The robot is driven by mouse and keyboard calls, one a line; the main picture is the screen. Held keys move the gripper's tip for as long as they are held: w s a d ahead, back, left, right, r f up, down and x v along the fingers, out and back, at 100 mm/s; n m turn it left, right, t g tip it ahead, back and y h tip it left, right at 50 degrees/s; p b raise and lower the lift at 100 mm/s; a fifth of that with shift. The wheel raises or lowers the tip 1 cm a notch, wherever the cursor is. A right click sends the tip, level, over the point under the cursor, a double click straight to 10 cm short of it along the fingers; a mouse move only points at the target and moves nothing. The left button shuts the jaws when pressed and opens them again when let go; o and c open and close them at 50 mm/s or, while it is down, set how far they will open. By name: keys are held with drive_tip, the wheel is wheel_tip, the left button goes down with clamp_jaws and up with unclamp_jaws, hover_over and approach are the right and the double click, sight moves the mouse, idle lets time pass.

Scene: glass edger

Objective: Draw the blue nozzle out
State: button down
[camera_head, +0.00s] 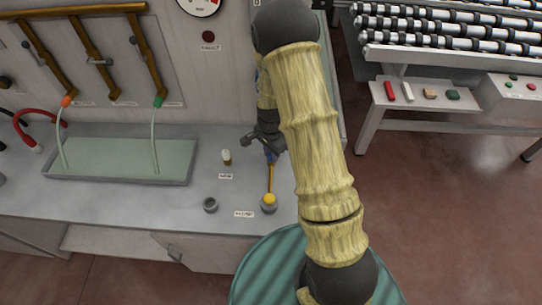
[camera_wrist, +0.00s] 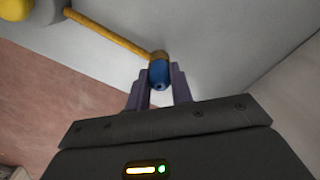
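The blue nozzle (camera_wrist: 160,75) has a brass-coloured collar and sits at the end of a thin yellow-brown rod (camera_wrist: 110,34). In the head view the blue nozzle (camera_head: 269,157) shows just below my gripper (camera_head: 266,147). My gripper (camera_wrist: 160,78) has one finger on each side of the nozzle, and both fingers appear to press against it. In the head view the rod (camera_head: 270,180) runs from the nozzle down to a yellow cap (camera_head: 269,199) on a grey round base, on the bench. My arm hides the bench to the right.
The grey bench (camera_head: 130,211) carries a small grey ring-shaped holder (camera_head: 210,204), a white-topped bottle (camera_head: 226,156) and a shallow tray (camera_head: 115,162) with tubes. A panel with brass pipes stands behind. A roller rack (camera_head: 450,30) and a side table (camera_head: 420,105) stand to the right.

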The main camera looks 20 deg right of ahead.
drive_tip(key=shift+s+r+p, duration=0.1)
drive_tip(key=shift+r+p, duration=0.35)
drive_tip(key=shift+r, duration=0.15)
drive_tip(key=shift+r, duration=0.15)
idle(0.5)
drive_tip(key=shift+r+p, duration=1.65)
drive_tip(key=shift+r, duration=0.25)
drive_tip(key=shift+r+p, duration=1.6)
drive_tip(key=shift+r, duration=0.45)
